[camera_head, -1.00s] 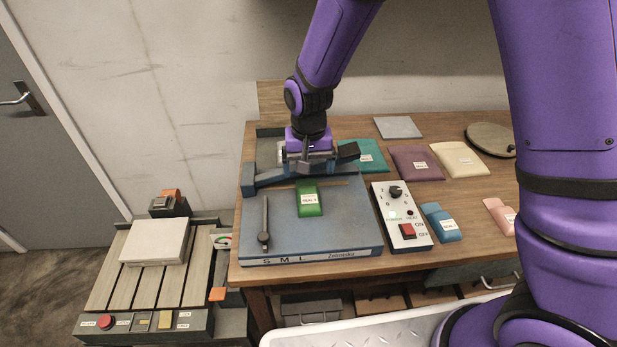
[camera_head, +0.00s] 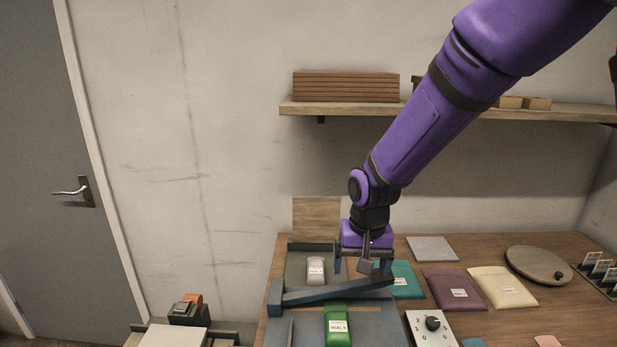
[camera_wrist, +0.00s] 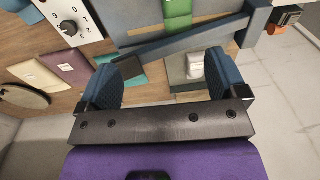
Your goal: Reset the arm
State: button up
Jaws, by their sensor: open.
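My purple arm reaches down from the upper right in the head view. My gripper (camera_head: 362,266) is open above the far part of the blue machine on the table, behind its blue bar (camera_head: 330,292). The wrist view shows the two blue fingers (camera_wrist: 160,82) wide apart with nothing held between them. A green labelled packet (camera_head: 338,325) lies on the machine in front of the bar. A white labelled packet (camera_head: 316,270) lies behind the bar, left of my gripper; it also shows in the wrist view (camera_wrist: 195,66).
Teal, purple (camera_head: 455,288) and cream (camera_head: 503,287) pouches lie to the right on the wooden table. A control box (camera_head: 428,326) stands in front of them. A round disc (camera_head: 539,264) sits farther right. A shelf (camera_head: 440,110) with brown boards runs along the wall above.

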jog(key=s+d+r+t, duration=0.1)
jog(key=s+d+r, duration=0.3)
jog(key=d+r, duration=0.45)
jog(key=s+d+r+t, duration=0.1)
jog(key=s+d+r, duration=0.4)
jog(key=s, duration=0.4)
jog(key=s+d+r+t, duration=0.2)
jog(key=s+d+r, duration=0.3)
jog(key=s+r, duration=0.2)
jog(key=shift+s+d+t+h, duration=0.3)
jog(key=shift+s+d, duration=0.05)
jog(key=shift+s, duration=0.7)
